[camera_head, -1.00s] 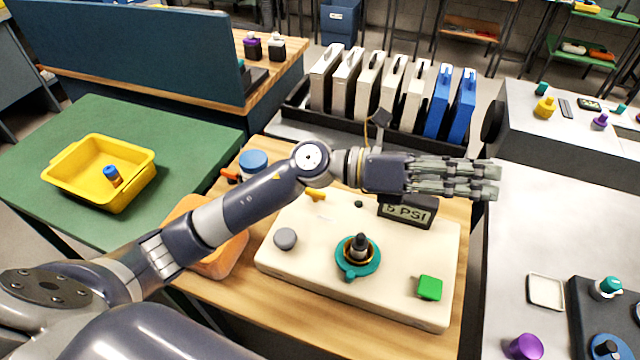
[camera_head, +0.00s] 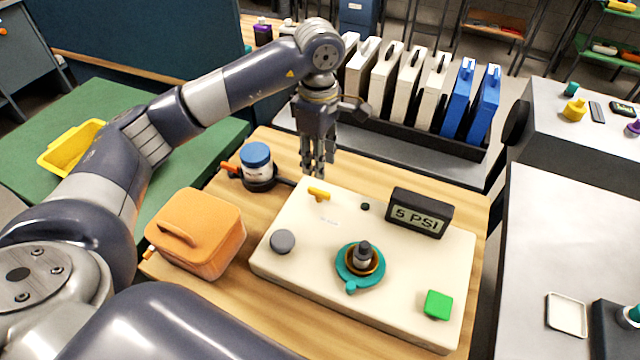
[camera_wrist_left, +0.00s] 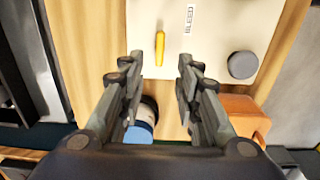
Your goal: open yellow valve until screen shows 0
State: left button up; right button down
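The yellow valve (camera_head: 318,194) is a small lever near the back left corner of the cream panel (camera_head: 310,262). The screen (camera_head: 418,213) at the panel's back right reads 5 PSI. My left gripper (camera_head: 319,172) points down just behind the valve, above the panel's back edge. In the left wrist view the valve (camera_wrist_left: 159,48) lies ahead of the fingertips, with a BLEED label (camera_wrist_left: 189,19) beside it. The left gripper (camera_wrist_left: 158,62) is open with nothing between its fingers. My right gripper is not in view.
The panel also bears a grey knob (camera_head: 282,242), a teal fitting (camera_head: 361,264) and a green button (camera_head: 438,304). A blue-lidded jar (camera_head: 256,160) and an orange case (camera_head: 195,232) stand left of it. A row of upright cases (camera_head: 410,75) stands behind.

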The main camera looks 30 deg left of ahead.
aim_at(319, 190)
pick_arm(q)
notch_tip(319, 190, down, 9)
jog(key=shift+f+p, duration=0.1)
jog(key=shift+p, duration=0.65)
grip_shut()
